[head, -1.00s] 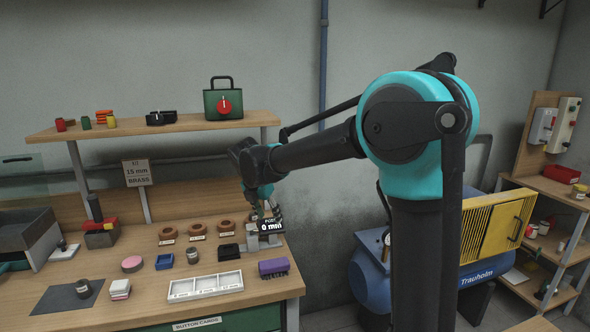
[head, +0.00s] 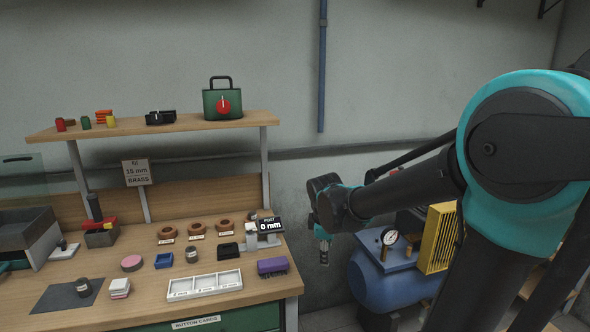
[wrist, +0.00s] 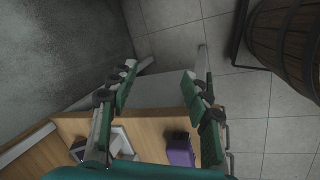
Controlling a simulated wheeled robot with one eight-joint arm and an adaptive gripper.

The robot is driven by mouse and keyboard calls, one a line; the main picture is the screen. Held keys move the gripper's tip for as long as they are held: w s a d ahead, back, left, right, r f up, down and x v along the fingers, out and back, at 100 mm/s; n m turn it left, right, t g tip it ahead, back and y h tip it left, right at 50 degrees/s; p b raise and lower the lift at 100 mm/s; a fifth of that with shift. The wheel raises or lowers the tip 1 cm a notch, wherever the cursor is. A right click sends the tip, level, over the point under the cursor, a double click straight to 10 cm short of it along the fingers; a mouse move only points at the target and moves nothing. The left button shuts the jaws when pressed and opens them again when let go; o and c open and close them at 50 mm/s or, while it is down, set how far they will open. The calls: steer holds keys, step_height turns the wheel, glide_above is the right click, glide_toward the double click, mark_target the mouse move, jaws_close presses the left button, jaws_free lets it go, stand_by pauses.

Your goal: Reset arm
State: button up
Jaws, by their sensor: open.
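My gripper (head: 323,256) hangs pointing down to the right of the workbench (head: 130,245), clear of its right edge in the head view. In the wrist view my gripper (wrist: 163,85) shows its two green fingers spread wide apart with nothing between them. Beyond the fingers are the bench's end and the tiled floor (wrist: 180,55). My arm reaches in from the right side of the head view.
A display reading 0 mm (head: 269,226), a purple block (head: 272,267) and a white tray (head: 205,285) stand near the bench's right end. A blue compressor (head: 385,287) stands right of my gripper. A wooden barrel (wrist: 285,45) shows in the wrist view.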

steer(key=s+d+f+m, duration=0.4)
steer(key=s+d+m, duration=0.1)
steer(key=s+m, duration=0.2)
steer(key=s+d+f+m+y, duration=0.1)
steer(key=s+d+f+m, duration=0.3)
steer(key=s+m, duration=0.4)
steer(key=shift+d+f+m+t, duration=0.3)
steer(key=shift+d+f+t, duration=0.1)
steer(key=shift+f, duration=0.15)
steer(key=shift+s, duration=0.1)
